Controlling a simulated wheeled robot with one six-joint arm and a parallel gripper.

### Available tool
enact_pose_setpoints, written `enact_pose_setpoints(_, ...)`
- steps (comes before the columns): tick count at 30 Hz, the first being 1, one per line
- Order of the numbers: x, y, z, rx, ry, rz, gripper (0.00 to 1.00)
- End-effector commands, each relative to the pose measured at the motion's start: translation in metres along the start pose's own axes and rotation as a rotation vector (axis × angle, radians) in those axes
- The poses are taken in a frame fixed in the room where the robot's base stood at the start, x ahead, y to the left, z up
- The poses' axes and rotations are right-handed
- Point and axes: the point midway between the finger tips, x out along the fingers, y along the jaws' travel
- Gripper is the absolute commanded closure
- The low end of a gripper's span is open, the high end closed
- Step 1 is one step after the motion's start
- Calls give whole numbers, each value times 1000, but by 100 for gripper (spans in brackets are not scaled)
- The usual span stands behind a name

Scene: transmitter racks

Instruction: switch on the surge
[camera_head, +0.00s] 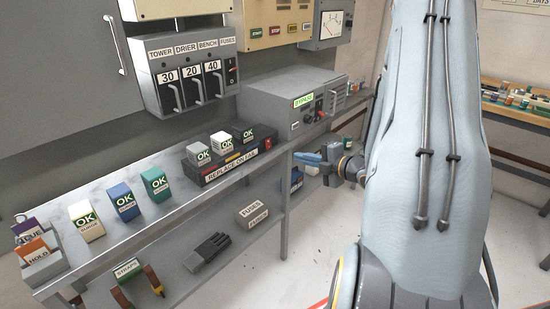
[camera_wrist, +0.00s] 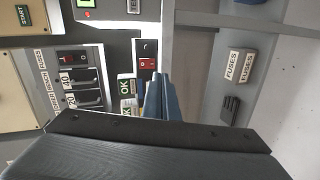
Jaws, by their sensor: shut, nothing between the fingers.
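In the wrist view the gripper (camera_wrist: 157,80) points toward the rocker.
A grey unit (camera_head: 294,103) with a green display stands behind on the bench. A wall panel (camera_head: 187,73) with several levers and a small red switch hangs left. Boxes line the bench's left.

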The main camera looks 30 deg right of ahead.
Motion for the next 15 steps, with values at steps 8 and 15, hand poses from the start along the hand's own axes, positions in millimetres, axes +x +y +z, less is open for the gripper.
enact_pose_setpoints(8,-17,-10,3,-121,74,151,100)
enact_pose_setpoints(15,14,-4,-2,-125,80,153,100)
